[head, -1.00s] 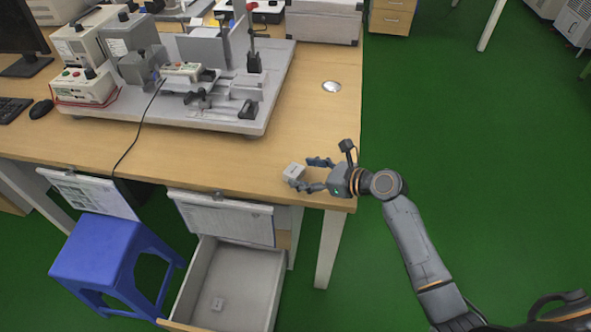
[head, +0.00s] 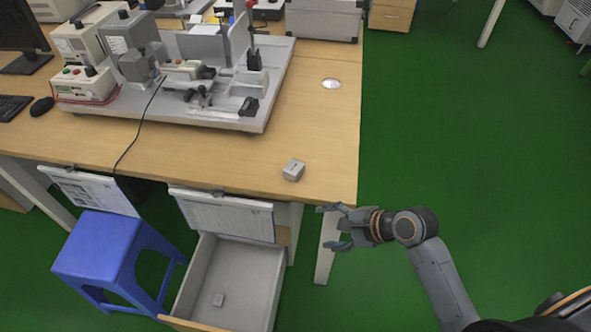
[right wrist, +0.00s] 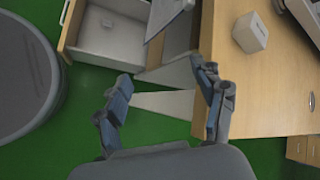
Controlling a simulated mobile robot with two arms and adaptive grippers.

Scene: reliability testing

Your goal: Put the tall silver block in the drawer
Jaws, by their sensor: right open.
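A silver-grey block (head: 293,170) stands on the table near its front right corner. It also shows at the top right of the right wrist view (right wrist: 250,33). The open drawer (head: 265,292) is below the table and holds a smaller grey block (head: 218,300); the drawer also shows at the upper left of the wrist view (right wrist: 128,52). My right gripper (head: 327,227) is open and empty, in front of the table's corner, apart from the block and to the right of the drawer. My left gripper is not in view.
A test rig (head: 180,108) covers the back left of the table (head: 230,160). A clipboard (head: 225,216) hangs above the drawer. A blue stool (head: 98,245) stands left of the drawer. The green floor (head: 450,130) to the right is clear.

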